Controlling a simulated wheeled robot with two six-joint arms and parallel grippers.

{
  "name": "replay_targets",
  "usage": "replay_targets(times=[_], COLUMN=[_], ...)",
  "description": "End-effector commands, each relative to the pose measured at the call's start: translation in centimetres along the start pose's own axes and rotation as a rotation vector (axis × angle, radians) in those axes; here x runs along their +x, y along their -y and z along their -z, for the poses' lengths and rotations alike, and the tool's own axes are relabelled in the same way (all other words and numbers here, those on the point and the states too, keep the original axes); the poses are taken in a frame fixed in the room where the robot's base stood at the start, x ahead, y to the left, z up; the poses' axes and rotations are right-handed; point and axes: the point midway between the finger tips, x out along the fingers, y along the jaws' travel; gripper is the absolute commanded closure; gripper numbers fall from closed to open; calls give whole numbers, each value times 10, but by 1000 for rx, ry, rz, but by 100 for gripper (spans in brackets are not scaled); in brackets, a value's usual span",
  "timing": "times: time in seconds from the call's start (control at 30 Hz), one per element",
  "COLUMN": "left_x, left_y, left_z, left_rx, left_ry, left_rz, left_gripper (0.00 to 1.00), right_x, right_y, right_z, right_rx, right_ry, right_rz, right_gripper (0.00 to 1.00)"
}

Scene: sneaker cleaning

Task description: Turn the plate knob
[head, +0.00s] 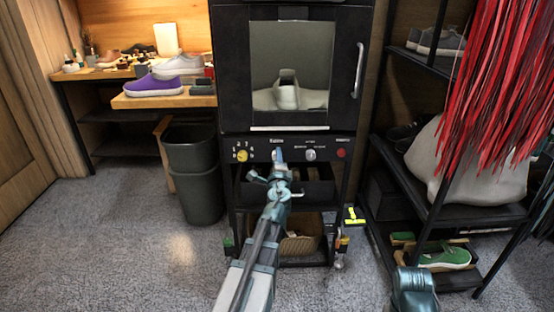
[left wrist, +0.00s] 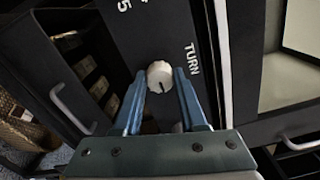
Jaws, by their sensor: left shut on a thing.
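The plate knob is a round white knob with a dark pointer line, and it shows in the left wrist view (left wrist: 159,76) beside the word TURN on the black control panel (head: 262,142). My left gripper (left wrist: 158,78) has a blue finger on each side of it and is shut on it. In the head view my left gripper (head: 278,155) reaches the panel below the cabinet door and hides the knob. My right gripper is not in view; only a teal part of my right arm shows at the lower right.
On the same panel are a yellow knob (head: 242,156), a white knob (head: 310,155) and a red button (head: 341,153). A closed cabinet door (head: 233,70) above has a window with a shoe (head: 286,92) behind it. A dark bin (head: 192,180) stands left, a shoe rack (head: 480,216) right.

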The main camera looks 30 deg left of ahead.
Motion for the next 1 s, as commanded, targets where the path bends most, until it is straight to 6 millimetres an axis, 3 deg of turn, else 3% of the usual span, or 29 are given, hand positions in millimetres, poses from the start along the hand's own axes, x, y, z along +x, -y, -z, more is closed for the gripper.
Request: replay_targets(times=[0.5, 0.53, 0.7, 1.0], left_x=[-2, -2, -1, -1], left_y=[0, 0, 0, 0], left_z=[1, 1, 1, 0], left_rx=[17, 17, 17, 17], left_ry=[-3, -3, -2, -1], left_rz=[0, 0, 0, 0], left_gripper=[100, 57, 29, 29], right_x=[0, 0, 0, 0], right_y=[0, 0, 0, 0], right_z=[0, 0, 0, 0], right_rx=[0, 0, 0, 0], right_ry=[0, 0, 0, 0], right_rz=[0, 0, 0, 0], right_gripper=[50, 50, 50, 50])
